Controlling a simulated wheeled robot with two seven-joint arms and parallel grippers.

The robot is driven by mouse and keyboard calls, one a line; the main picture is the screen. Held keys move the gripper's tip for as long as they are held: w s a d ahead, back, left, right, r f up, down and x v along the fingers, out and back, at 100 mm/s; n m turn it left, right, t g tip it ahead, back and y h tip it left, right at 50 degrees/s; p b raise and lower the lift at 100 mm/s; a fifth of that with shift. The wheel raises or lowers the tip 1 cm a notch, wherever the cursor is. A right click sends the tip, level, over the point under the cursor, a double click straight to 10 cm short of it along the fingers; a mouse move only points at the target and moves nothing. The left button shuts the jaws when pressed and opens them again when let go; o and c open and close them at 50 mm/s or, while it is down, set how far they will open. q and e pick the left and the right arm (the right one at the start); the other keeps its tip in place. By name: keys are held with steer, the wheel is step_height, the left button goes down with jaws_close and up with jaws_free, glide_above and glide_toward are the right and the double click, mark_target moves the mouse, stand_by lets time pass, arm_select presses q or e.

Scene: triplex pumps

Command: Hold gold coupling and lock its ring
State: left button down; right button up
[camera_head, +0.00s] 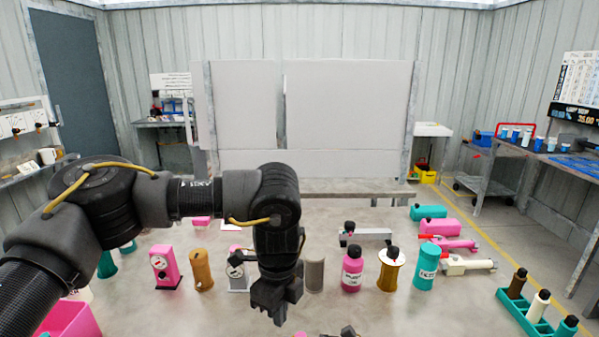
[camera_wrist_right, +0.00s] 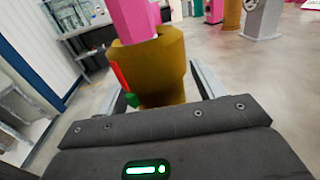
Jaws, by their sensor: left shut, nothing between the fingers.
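The gold coupling (camera_wrist_right: 155,62) stands close in front of my right gripper (camera_wrist_right: 148,85) in the right wrist view, between its two spread fingers. It has a wide upper ring and a narrower lower part, with a red strip (camera_wrist_right: 121,78) and a green tab (camera_wrist_right: 132,99) on its left side. A pink part (camera_wrist_right: 135,20) rises out of its top. I cannot tell whether both fingers touch it. My left gripper (camera_head: 276,308) points down in the head view, shut and empty. A dark piece, possibly my right gripper, barely shows at the bottom edge.
Below my left arm stand a pink gauge unit (camera_head: 165,267), a brown cylinder (camera_head: 201,270) and a grey cylinder (camera_head: 314,275). To the right are a pink bottle (camera_head: 352,270), a gold spool (camera_head: 390,272) and a teal can (camera_head: 426,268). A teal rack (camera_head: 534,318) stands at lower right.

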steer(key=d, duration=0.4)
steer(key=s+d, duration=0.1)
steer(key=d, duration=0.7)
steer(key=shift+s, duration=0.3)
